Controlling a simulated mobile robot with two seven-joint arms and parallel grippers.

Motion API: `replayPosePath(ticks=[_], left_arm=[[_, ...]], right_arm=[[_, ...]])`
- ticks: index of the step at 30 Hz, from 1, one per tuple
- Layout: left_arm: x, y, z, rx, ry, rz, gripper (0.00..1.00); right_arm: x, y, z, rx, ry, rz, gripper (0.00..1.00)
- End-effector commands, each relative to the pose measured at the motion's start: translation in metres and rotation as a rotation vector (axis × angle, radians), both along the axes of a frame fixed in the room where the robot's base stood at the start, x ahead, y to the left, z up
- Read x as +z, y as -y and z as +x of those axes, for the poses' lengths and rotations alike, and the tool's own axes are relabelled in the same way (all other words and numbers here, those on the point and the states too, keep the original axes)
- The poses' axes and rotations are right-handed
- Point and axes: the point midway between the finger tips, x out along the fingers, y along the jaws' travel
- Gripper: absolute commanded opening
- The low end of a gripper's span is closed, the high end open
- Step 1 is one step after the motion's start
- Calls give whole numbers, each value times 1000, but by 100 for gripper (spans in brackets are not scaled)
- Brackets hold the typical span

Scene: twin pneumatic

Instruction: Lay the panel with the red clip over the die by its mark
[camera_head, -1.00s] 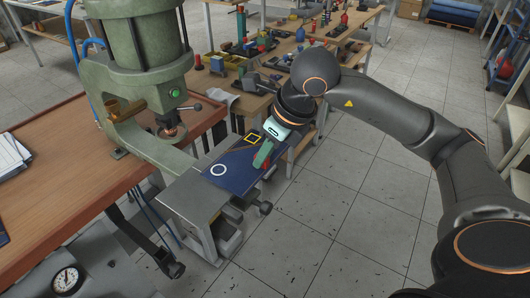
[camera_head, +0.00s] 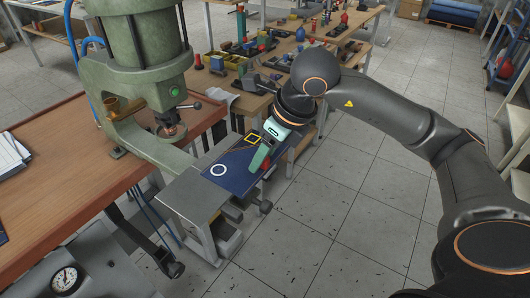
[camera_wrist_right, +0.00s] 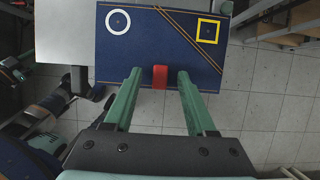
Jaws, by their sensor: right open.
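The dark blue panel (camera_head: 228,172) lies flat at the right end of a grey metal plate. It bears a white ring (camera_head: 218,170), a yellow square outline (camera_head: 252,139) and thin orange lines. Its red clip (camera_wrist_right: 160,77) sits on the edge nearest my right wrist camera. My right gripper (camera_wrist_right: 159,73) is open, its two green fingers on either side of the clip with gaps on both sides. In the head view the right gripper (camera_head: 257,161) hides part of the panel. I cannot make out a die for certain. My left gripper is not in view.
A green press (camera_head: 140,45) stands left of the panel, over a wooden table (camera_head: 60,165). The bare grey plate (camera_head: 185,200) lies left of the panel. A bench (camera_head: 300,45) with several small parts is behind. Tiled floor is clear at right.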

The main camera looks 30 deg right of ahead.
Motion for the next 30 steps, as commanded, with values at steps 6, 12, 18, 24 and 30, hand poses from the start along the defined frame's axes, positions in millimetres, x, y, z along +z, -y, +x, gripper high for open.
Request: replayPosePath(ticks=[6,12,18,24,30], left_arm=[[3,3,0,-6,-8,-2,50],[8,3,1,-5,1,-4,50],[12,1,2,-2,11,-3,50],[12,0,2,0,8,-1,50],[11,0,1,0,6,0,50]], right_arm=[[31,5,-10,-1,7,0,56],[74,12,-27,-1,7,0,56],[104,17,-39,-1,4,0,56],[115,18,-45,0,2,1,56],[116,19,-45,0,0,0,56]])
